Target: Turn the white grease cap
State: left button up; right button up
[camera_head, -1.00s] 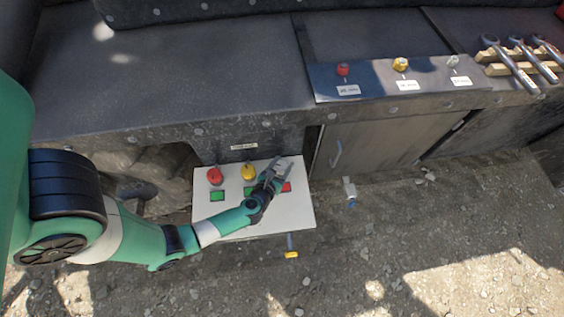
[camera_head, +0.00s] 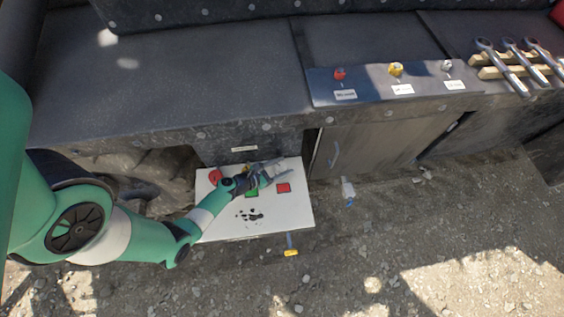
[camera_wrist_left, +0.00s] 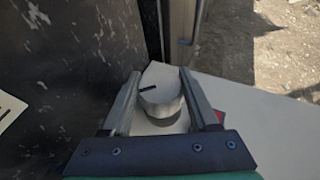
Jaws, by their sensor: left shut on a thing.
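The white grease cap (camera_wrist_left: 160,88), a round knob with a dark line on its top, shows in the left wrist view between the two fingers of my left gripper (camera_wrist_left: 160,78). The fingers are shut on its sides. In the head view my left gripper (camera_head: 283,168) is over the back right of the white panel (camera_head: 292,216) and largely hides the cap. A red cap (camera_head: 215,176) is at the panel's back left. The yellow cap is mostly hidden behind my gripper. My right gripper is not in view.
A red square (camera_head: 283,188) and a green square (camera_head: 252,194) mark the panel. Dark splotches (camera_head: 250,216) lie on its front half. A yellow-ended handle (camera_head: 291,252) sticks out in front. Red, yellow and grey knobs line the upper ledge (camera_head: 420,95); wrenches (camera_head: 502,66) rest at right.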

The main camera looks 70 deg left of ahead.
pick_arm(q)
jog(key=shift+m, duration=0.3)
jog(key=o, duration=1.4)
jog(key=shift+c, duration=0.2)
jog(key=p+v, duration=0.1)
jog(key=v, duration=0.2)
jog(key=p+v, duration=0.2)
jog(key=v, duration=0.2)
jog(key=p+v, duration=0.2)
jog(key=v, duration=0.1)
jog(key=shift+s+a+r, duration=0.2)
jog(key=shift+s+d+r+p, duration=0.1)
jog(key=shift+s+d+p, duration=0.1)
jog(key=shift+s+p, duration=0.25)
jog(key=shift+s, duration=0.15)
jog(key=shift+h, duration=0.3)
